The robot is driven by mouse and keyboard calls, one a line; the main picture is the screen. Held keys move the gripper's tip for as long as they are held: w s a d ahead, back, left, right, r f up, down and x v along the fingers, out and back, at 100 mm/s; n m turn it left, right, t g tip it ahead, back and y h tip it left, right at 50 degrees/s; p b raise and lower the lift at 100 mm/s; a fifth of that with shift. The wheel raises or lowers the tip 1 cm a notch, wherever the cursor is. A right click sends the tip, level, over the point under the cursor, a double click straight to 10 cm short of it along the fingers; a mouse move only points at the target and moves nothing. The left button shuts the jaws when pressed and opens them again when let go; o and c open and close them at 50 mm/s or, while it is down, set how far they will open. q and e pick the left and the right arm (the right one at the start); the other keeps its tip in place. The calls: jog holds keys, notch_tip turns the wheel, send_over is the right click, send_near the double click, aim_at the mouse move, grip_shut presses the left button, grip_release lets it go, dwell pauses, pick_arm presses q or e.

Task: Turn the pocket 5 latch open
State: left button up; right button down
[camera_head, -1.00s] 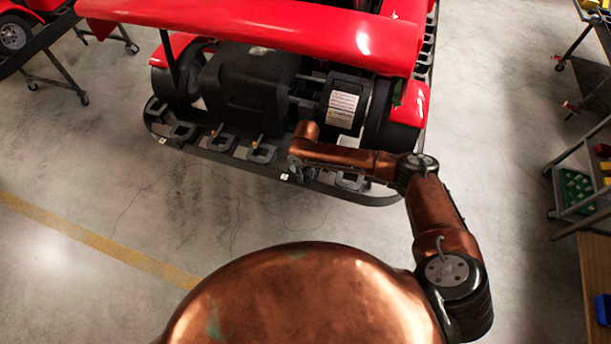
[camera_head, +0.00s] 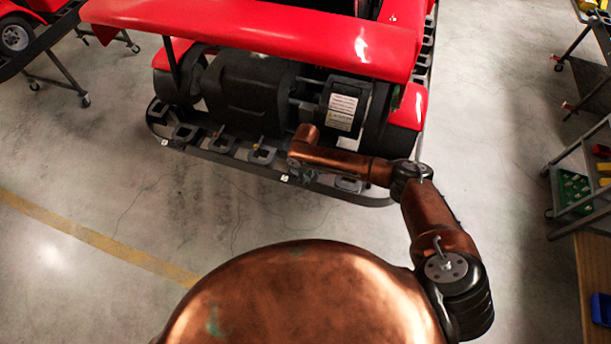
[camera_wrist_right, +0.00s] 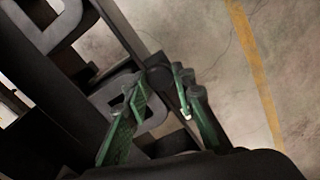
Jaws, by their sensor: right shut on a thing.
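The kart's black rail (camera_head: 225,152) carries a row of grey square pockets along its near edge, several with small brass-coloured pegs. My right gripper (camera_wrist_right: 160,86) reaches down to this rail at right of centre. In the right wrist view its green fingers stand on either side of a small dark latch part (camera_wrist_right: 158,74), and they are shut on it. A grey pocket frame (camera_wrist_right: 155,118) lies just beneath the fingers. In the head view my forearm and wrist hide the fingers and latch. I cannot read which pocket number this is. My left gripper is out of view.
The red kart (camera_head: 260,25) with its black engine cover (camera_head: 245,85) stands just beyond the rail. A trolley with a green crate (camera_head: 573,188) stands at the right. Another red kart (camera_head: 15,35) on a stand is at the far left. The floor in front is clear.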

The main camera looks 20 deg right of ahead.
jog(key=n, duration=0.2)
jog(key=shift+n+p, duration=0.3)
jog(key=shift+n, duration=0.1)
jog(key=n, duration=0.3)
jog(key=shift+n, duration=0.3)
jog(key=n, duration=0.6)
jog(key=c, duration=1.6)
grip_release()
